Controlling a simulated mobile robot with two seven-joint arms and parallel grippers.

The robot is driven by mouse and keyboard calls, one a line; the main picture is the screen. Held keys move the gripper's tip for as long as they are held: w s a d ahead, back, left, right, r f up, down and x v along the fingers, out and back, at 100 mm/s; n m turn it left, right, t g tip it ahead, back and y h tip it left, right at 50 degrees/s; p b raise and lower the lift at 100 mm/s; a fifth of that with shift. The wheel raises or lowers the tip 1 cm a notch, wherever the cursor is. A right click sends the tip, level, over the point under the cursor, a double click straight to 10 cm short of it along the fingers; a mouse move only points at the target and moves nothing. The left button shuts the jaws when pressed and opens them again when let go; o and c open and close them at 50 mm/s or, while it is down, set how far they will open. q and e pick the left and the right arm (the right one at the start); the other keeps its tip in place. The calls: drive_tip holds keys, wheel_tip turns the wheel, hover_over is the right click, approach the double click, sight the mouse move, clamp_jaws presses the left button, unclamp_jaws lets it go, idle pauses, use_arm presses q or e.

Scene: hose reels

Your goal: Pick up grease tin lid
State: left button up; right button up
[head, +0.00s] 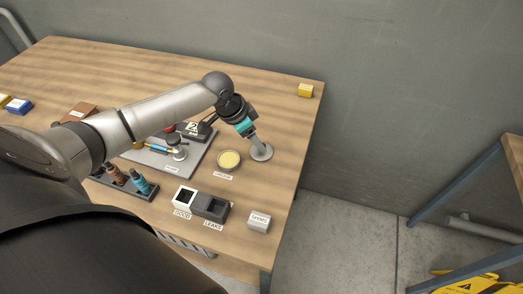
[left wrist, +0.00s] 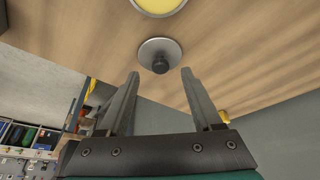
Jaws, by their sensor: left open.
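The grease tin lid (head: 262,153) is a round grey disc lying on the wooden table near its right edge. In the left wrist view the lid (left wrist: 148,48) shows a dark knob in its middle. The open grease tin (head: 229,160), with yellow grease inside, stands just left of the lid; part of it (left wrist: 158,4) shows at the top of the left wrist view. My left gripper (head: 256,142) is at the lid and hides part of it in the head view. Its two fingers (left wrist: 160,72) are apart, with the knob seen between and just beyond their tips. My right gripper is not in view.
A two-part box (head: 211,207) labelled GOOD and LEAKS and a white block (head: 259,222) stand toward the front. A grey mat (head: 152,165) with fittings lies left of the tin. A yellow box (head: 305,90) stands at the back right corner.

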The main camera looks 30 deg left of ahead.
sight(255, 154)
use_arm(q)
drive_tip(key=x, duration=0.3)
drive_tip(key=shift+w+f, duration=0.1)
clamp_jaws()
idle(0.4)
